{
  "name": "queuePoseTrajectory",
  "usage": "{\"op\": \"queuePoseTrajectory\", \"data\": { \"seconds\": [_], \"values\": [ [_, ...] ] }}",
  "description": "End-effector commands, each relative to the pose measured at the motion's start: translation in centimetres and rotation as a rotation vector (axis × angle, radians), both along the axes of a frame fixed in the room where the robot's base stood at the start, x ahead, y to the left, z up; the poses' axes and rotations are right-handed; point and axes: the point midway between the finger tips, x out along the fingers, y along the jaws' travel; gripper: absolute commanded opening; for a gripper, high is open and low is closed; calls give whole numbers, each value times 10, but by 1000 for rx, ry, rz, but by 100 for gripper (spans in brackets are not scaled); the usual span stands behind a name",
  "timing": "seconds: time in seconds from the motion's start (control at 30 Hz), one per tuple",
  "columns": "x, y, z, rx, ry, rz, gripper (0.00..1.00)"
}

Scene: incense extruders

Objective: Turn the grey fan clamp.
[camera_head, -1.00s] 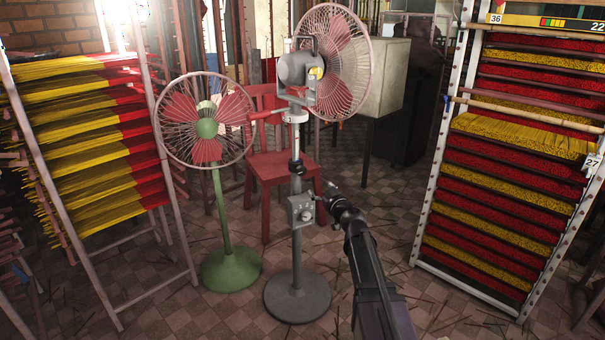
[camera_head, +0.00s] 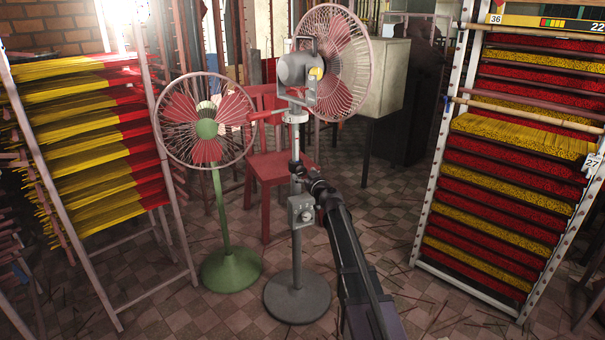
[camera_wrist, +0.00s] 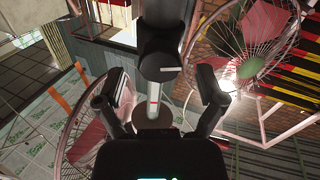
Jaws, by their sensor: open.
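The grey fan (camera_head: 325,65) stands upright on a grey pole with a round base (camera_head: 297,297). Its clamp (camera_head: 296,167) is a dark collar on the pole, partly hidden by my gripper in the head view. In the wrist view a dark cylindrical part, which looks like the clamp (camera_wrist: 160,60), lies between and just beyond my fingers. My gripper (camera_head: 307,177) is at the clamp's height, close on its right side. In the wrist view my gripper (camera_wrist: 164,84) is open, with a gap on both sides of the dark part. I cannot tell whether anything touches.
A grey control box (camera_head: 301,211) sits on the pole below the clamp. A green-stand fan (camera_head: 206,128) is on the left, and a red chair (camera_head: 270,170) stands behind. Incense racks flank both sides. Tiled floor (camera_head: 440,300) on the right is mostly clear, with loose sticks.

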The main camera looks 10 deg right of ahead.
Motion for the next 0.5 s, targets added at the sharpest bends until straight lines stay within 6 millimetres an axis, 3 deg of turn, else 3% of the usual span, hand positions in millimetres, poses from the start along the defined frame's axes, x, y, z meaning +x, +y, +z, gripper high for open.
{"op": "queuePoseTrajectory", "data": {
  "seconds": [0.2,0.5],
  "values": [
    [14,4,0,0,0,0,89],
    [15,4,0,0,0,0,89]
  ]
}}
